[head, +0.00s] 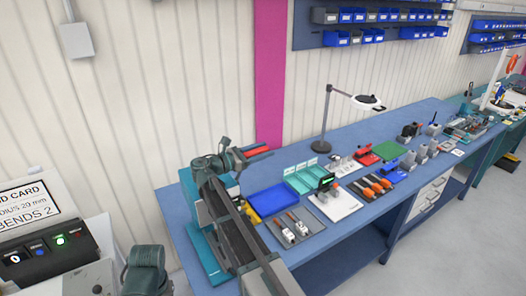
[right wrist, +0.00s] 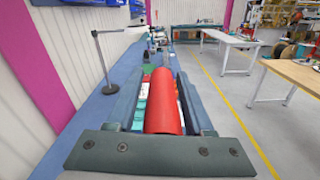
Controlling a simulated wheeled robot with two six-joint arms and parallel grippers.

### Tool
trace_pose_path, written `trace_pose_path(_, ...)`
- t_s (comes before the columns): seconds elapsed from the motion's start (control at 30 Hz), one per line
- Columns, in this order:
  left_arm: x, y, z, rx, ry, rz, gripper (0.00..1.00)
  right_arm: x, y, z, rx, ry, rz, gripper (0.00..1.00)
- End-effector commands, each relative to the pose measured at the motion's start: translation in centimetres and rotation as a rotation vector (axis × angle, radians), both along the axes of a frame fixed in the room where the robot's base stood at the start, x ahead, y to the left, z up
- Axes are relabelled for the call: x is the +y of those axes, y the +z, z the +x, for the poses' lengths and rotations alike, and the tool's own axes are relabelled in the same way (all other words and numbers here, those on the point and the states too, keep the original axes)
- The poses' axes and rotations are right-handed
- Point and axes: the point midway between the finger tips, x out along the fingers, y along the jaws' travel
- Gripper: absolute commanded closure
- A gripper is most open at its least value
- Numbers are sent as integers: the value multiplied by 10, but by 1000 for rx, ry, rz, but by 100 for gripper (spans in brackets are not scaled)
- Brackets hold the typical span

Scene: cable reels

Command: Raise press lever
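The red lever handle (head: 258,150) shows at the left end of the blue bench, raised above its top. In the right wrist view the red handle (right wrist: 163,100) is a thick cylinder running lengthwise between the two fingers of my right gripper (right wrist: 163,85). Narrow gaps show on both sides of it, so the gripper is open around it. In the head view my right gripper (head: 240,158) is at the near end of the handle. My forearm hides most of what stands below, so the press body cannot be made out clearly.
The blue bench (head: 400,130) runs off to the right. On it are a blue tray (head: 272,199), green bins (head: 305,177), a grey mat with small parts (head: 291,228) and a lamp (head: 325,120). A sign and button panel (head: 45,243) stand at the left.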

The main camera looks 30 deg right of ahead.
Motion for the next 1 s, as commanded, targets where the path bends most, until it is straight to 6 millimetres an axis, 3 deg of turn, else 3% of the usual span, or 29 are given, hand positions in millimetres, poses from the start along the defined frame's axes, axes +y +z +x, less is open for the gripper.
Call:
trace_pose_path(0.33, 0, 0, 0, 0, 0, 0, 50, 1, 0, -1, 1, 0, -1, 36)
trace_pose_path(0.47, 0, 0, 0, 0, 0, 0, 50, 11, 0, -1, 1, 2, 0, 36)
trace_pose_path(1.0, 0, 0, 0, 0, 0, 0, 50, 116, 0, -9, 1, 3, 0, 36)
